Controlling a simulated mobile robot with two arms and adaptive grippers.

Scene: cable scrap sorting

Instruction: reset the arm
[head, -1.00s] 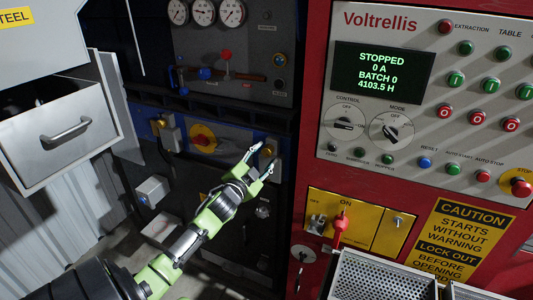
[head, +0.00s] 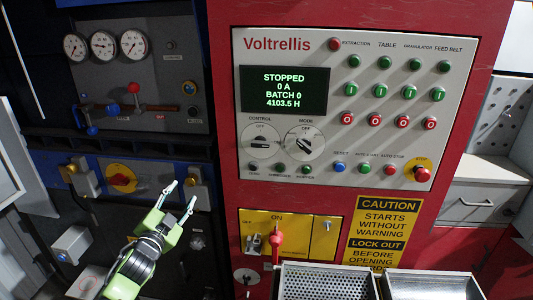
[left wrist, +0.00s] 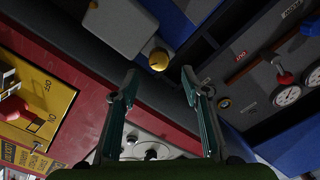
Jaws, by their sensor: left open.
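My left gripper (head: 181,196) reaches up from the lower left in the head view, with a green arm and pale fingertips. It is open, with nothing between the fingers. In the left wrist view the two spread fingers (left wrist: 160,75) point towards a grey box with a round brass knob (left wrist: 159,59). My right gripper is in neither view.
The red Voltrellis cabinet (head: 222,140) stands to the right; its screen (head: 284,90) reads STOPPED. A red switch handle (head: 276,242) juts from its yellow plate. A perforated metal tray (head: 325,268) sits below. A yellow-and-red rotary switch (head: 122,178) is left of the gripper.

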